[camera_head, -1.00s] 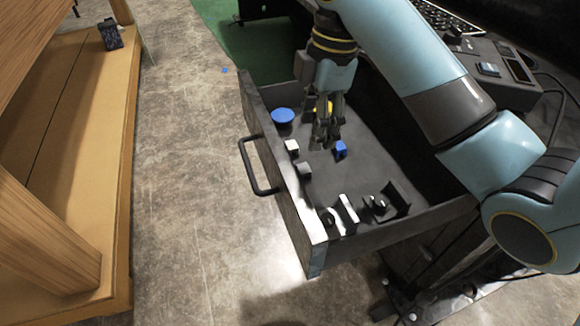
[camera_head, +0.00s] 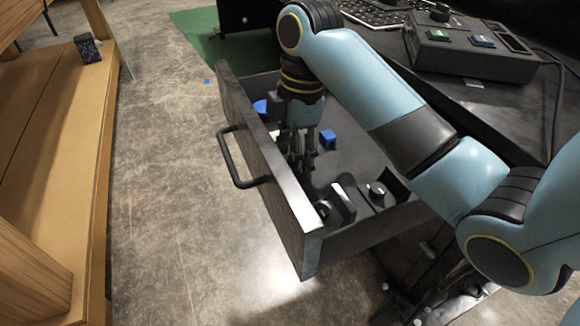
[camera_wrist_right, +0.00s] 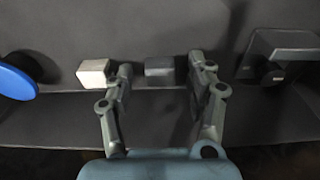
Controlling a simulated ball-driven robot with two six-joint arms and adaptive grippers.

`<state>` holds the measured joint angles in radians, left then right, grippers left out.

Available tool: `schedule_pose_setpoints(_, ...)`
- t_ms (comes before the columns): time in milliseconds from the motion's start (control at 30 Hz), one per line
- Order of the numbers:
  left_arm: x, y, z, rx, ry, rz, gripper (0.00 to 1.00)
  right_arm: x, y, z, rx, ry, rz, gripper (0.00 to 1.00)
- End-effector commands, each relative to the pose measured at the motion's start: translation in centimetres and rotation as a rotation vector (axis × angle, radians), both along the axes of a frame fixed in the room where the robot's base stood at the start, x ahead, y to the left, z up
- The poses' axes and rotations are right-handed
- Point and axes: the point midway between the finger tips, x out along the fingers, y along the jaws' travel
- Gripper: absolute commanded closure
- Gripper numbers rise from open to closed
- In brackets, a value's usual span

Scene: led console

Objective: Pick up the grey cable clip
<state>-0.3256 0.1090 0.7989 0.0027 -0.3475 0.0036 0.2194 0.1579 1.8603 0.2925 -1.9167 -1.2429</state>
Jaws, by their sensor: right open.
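The grey cable clip (camera_wrist_right: 159,66) looks like a small grey block in the right wrist view. It lies on the drawer floor, between and just beyond my two fingertips. My right gripper (camera_wrist_right: 160,75) is open, with one finger on each side of the clip and nothing held. In the head view my right gripper (camera_head: 303,163) points down into the open drawer (camera_head: 262,160) near its front wall and hides the clip. My left gripper is not in view.
A white block (camera_wrist_right: 93,72) sits just left of the left finger. A blue disc (camera_wrist_right: 17,82) lies farther left, and a dark bracket-like part (camera_wrist_right: 284,50) stands to the right. A blue block (camera_head: 327,139) and a dark knob part (camera_head: 376,192) are in the drawer.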

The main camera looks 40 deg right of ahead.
Motion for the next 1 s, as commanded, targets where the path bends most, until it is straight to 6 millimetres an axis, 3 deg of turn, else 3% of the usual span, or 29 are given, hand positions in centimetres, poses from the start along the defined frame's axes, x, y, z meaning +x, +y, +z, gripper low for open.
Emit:
schedule_pose_setpoints(133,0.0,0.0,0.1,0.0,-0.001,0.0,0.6,0.0,0.0,0.2,0.0,-0.002,0.0,0.47)
schedule_pose_setpoints(433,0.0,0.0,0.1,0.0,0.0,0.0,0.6,0.0,0.0,0.2,0.0,-0.002,0.0,0.85)
schedule_pose_setpoints(767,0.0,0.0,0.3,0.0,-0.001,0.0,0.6,0.1,0.0,0.5,0.001,-0.002,0.0,0.85)
schedule_pose_setpoints(1000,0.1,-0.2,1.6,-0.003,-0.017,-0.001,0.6,0.1,0.0,3.6,0.0,-0.007,0.0,0.85)
